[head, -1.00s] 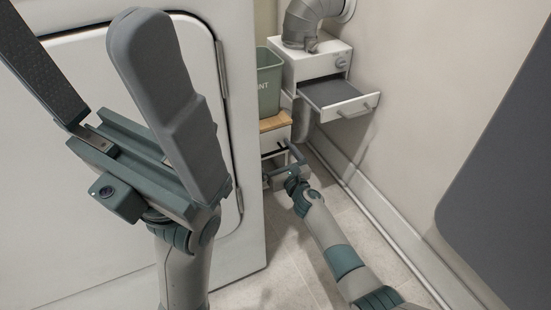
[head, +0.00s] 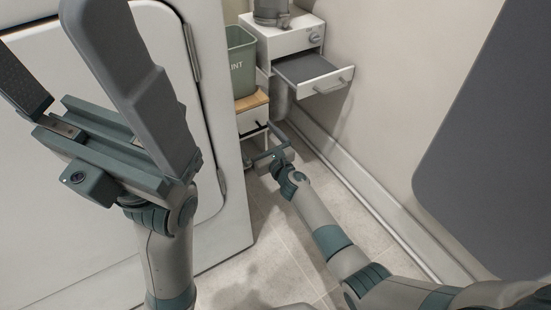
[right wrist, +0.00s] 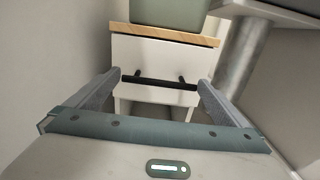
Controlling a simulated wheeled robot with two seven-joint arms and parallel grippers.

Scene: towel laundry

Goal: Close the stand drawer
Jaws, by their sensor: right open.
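The stand is a small white unit with a wooden top (head: 252,99) under a green bin. Its white drawer front (right wrist: 150,52) has a black bar handle (right wrist: 158,82); the front sits just below the wooden top, and how far it stands out is hard to tell. My right gripper (head: 264,146) is in front of and below this drawer. In the right wrist view its fingers are spread, one on each side of the drawer front, with nothing between them held. My left gripper (head: 58,62) is raised close to the camera, fingers wide apart and empty.
A white box unit (head: 285,42) beside the bin (head: 241,62) has its own drawer (head: 318,80) pulled out, above and right of the stand. A large white appliance (head: 215,120) stands at left. A wall runs along the right. Floor (head: 265,220) is clear.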

